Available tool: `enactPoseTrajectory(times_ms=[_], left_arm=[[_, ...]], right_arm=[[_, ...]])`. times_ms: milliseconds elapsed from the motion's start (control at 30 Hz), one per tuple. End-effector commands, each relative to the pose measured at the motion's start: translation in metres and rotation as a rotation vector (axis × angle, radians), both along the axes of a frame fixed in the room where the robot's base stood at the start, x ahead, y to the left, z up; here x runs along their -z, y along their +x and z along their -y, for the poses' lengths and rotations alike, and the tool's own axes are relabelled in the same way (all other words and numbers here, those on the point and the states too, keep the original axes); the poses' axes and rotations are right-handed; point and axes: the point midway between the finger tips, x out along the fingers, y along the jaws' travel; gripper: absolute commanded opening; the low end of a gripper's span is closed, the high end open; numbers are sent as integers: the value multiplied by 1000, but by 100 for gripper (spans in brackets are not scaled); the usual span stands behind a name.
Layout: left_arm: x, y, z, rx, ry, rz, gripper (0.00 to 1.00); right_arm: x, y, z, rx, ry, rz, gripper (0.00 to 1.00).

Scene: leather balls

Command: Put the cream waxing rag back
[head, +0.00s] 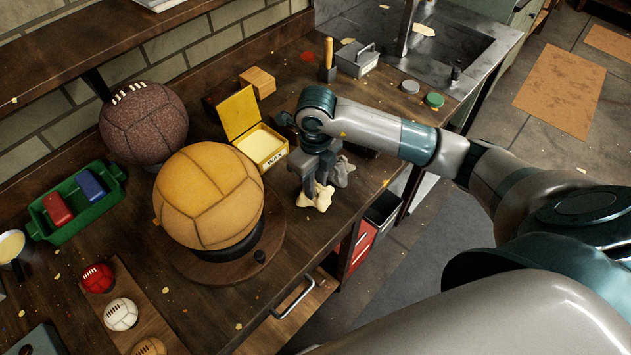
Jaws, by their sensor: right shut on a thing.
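The cream waxing rag (318,200) hangs crumpled below my right gripper (312,180), which is shut on it. The rag is above or just at the bench top, near its front edge; I cannot tell whether it touches the wood. The gripper points down, to the right of the open yellow wax tin (262,146). My left gripper is not in view.
A tan leather ball (208,196) sits on a round wooden stand (228,266) left of the gripper. A dark brown ball (143,122) stands behind it. A green tray (78,206) is at the left. A red bin (357,249) is below the bench edge.

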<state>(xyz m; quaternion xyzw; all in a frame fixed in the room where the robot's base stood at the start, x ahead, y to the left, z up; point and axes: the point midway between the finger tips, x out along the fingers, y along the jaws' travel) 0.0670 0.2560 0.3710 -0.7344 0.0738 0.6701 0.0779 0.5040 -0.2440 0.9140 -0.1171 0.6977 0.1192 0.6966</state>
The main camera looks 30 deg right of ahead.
Motion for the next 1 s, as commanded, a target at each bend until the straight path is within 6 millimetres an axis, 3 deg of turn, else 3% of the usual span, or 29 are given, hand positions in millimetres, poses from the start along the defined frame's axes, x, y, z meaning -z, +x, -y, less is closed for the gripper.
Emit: enactPoseTrajectory(times_ms=[133,167,200,233,733,1000], left_arm=[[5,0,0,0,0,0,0],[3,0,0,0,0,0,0],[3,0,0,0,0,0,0],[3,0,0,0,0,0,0],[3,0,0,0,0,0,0],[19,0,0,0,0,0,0]], right_arm=[[4,0,0,0,0,0,6],[2,0,0,0,0,0,31],[2,0,0,0,0,0,41],[2,0,0,0,0,0,43],[-4,1,0,0,1,2,43],[-39,2,0,0,0,6,43]])
